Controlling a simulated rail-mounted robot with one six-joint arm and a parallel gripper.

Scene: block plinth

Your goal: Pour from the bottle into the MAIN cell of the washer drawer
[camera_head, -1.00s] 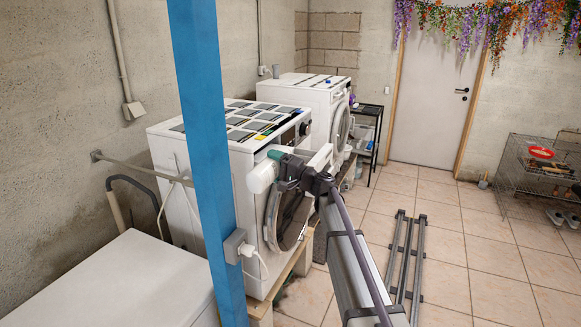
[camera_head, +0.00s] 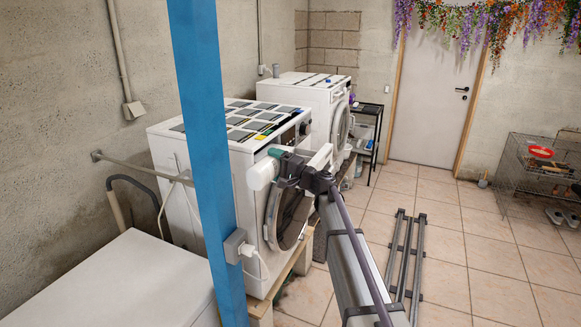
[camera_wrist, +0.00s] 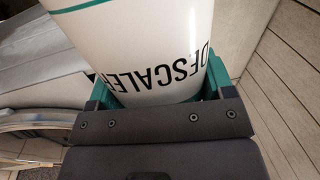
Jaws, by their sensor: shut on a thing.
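A white bottle (camera_head: 261,174) with a teal band is in my gripper (camera_head: 277,155), in front of the nearer washer (camera_head: 205,172). In the wrist view the bottle (camera_wrist: 150,45) fills the upper middle and black letters reading "DESCALE" show on it, upside down. The teal jaws of my gripper (camera_wrist: 160,95) are shut on it from both sides. In the head view the bottle looks tilted, lying partly toward the washer front. Its mouth is not clearly seen. A white part (camera_head: 321,157) shows just right of my gripper; I cannot tell whether it is the washer drawer. The MAIN cell is hidden.
A second white washer (camera_head: 312,95) stands behind. A blue post (camera_head: 207,150) crosses the view at the left of my arm. A white surface (camera_head: 120,280) is at the front left. Metal rails (camera_head: 406,255) lie on the tiled floor, which is mostly clear to the right.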

